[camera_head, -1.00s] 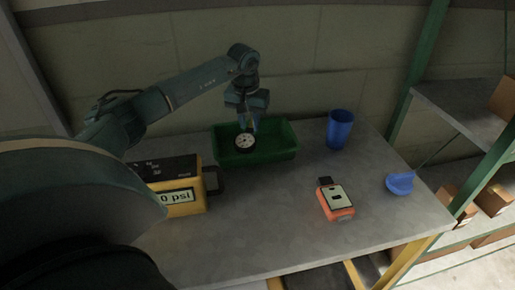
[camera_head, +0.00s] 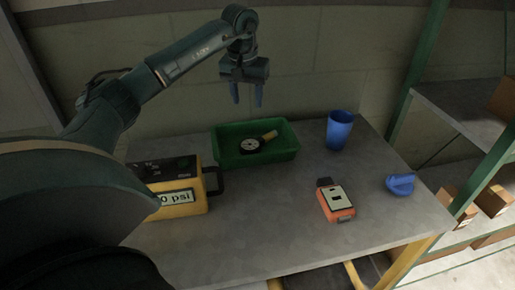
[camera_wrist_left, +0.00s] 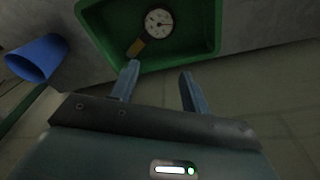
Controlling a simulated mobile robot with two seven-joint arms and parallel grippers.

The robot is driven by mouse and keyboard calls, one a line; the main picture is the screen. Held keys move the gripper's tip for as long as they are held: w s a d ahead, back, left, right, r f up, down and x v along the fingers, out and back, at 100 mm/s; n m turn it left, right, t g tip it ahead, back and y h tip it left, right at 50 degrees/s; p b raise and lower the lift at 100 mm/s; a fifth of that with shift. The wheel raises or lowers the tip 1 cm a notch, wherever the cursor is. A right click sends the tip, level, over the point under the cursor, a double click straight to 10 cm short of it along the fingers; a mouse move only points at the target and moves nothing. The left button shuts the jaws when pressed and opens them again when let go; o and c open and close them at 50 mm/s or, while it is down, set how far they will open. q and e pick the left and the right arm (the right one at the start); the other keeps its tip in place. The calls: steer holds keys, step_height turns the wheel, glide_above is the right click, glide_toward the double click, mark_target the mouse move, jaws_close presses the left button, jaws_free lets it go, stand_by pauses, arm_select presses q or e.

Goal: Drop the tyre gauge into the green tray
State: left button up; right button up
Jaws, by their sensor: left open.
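The tyre gauge (camera_head: 250,146), with a round white dial and a yellow stem, lies inside the green tray (camera_head: 283,152) at the back of the table. In the left wrist view the gauge (camera_wrist_left: 159,23) lies on the floor of the tray (camera_wrist_left: 199,50), with its stem towards my fingers. My left gripper (camera_head: 247,98) is open and empty above the tray, clear of the gauge. Its two blue fingers (camera_wrist_left: 160,90) stand apart in the wrist view. My right gripper does not show.
A blue cup (camera_head: 339,130) stands right of the tray. An orange handheld device (camera_head: 336,203) and a blue object (camera_head: 400,184) lie further right. A yellow and black psi unit (camera_head: 178,188) stands at left. The table's front middle is clear.

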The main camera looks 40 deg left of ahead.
arm_select(q)
steer(key=r, duration=0.4)
steer(key=shift+s+d+r, duration=0.1)
steer(key=shift+s, duration=0.2)
